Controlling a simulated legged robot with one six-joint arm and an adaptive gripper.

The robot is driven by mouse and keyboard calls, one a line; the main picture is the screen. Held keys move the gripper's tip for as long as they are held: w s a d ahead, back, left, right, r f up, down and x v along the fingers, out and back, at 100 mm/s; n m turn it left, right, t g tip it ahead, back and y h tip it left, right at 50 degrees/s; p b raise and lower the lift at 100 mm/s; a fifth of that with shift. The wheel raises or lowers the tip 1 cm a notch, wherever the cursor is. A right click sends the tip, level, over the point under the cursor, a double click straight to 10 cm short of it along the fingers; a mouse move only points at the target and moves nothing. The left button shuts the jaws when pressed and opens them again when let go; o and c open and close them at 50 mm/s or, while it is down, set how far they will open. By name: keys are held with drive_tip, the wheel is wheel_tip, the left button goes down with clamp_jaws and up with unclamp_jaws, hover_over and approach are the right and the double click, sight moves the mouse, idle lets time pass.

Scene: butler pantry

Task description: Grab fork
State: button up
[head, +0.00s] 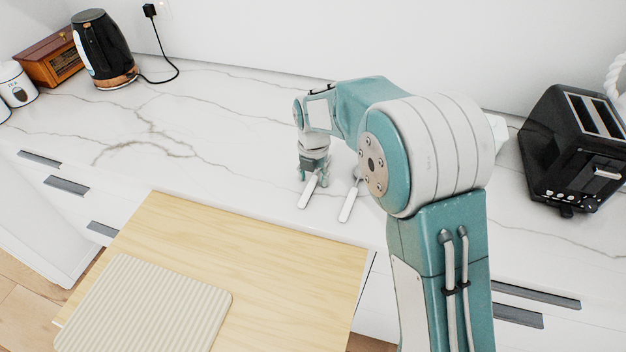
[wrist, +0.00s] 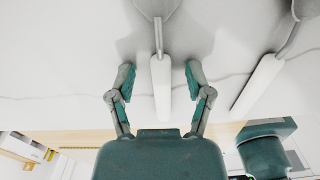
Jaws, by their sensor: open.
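Two utensils with white handles lie on the white marbled counter (head: 240,130). The left utensil (head: 308,192) is under my gripper (head: 313,174). In the wrist view, its white handle (wrist: 160,88) lies between the two fingers of my gripper (wrist: 160,71), with a gap on each side. The right utensil (head: 349,204) lies beside it, and in the wrist view its handle (wrist: 258,84) is outside the right finger. Both have grey metal heads, cut off by the picture's top edge in the wrist view. I cannot tell which is the fork. My gripper is open and empty.
A black toaster (head: 573,150) stands at the right. A black kettle (head: 103,48), a wooden box (head: 50,62) and a white canister (head: 14,84) stand at the back left. A wooden board (head: 270,250) with a ribbed mat (head: 150,305) is in front. The counter left of my gripper is clear.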

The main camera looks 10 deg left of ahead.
clamp_jaws()
drive_tip(key=shift+r, duration=0.1)
